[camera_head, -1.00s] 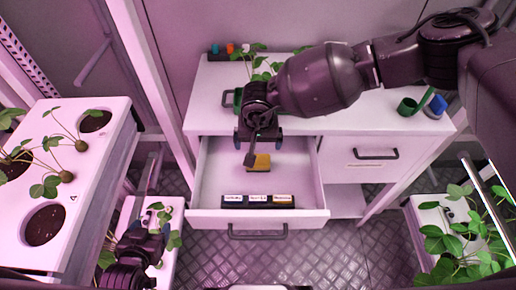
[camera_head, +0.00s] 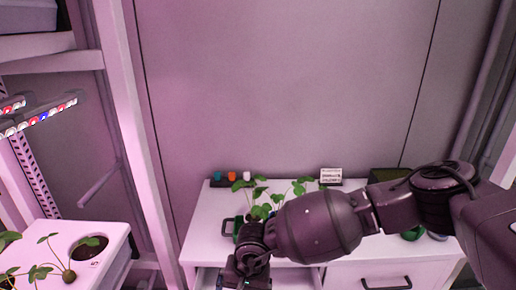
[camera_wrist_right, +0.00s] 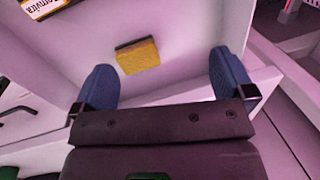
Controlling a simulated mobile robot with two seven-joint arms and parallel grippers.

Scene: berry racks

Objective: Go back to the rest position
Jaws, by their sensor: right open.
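My right arm reaches in from the right in the head view, over the white cabinet (camera_head: 200,228). My right gripper (camera_head: 245,276) is at the bottom edge, above the open drawer (camera_head: 300,279); its fingertips are not clear there. In the right wrist view the right gripper (camera_wrist_right: 163,80) has its two blue fingers wide apart with nothing between them. A yellow sponge-like block (camera_wrist_right: 138,56) lies in the drawer beyond the fingers, apart from them. My left gripper is in neither current view.
On the cabinet top are a leafy plant (camera_head: 262,208), small coloured items (camera_head: 232,177) and a white label card (camera_head: 331,175). A white planter (camera_head: 105,232) stands at the left beside a post (camera_head: 125,120). A labelled item (camera_wrist_right: 42,8) lies in the drawer.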

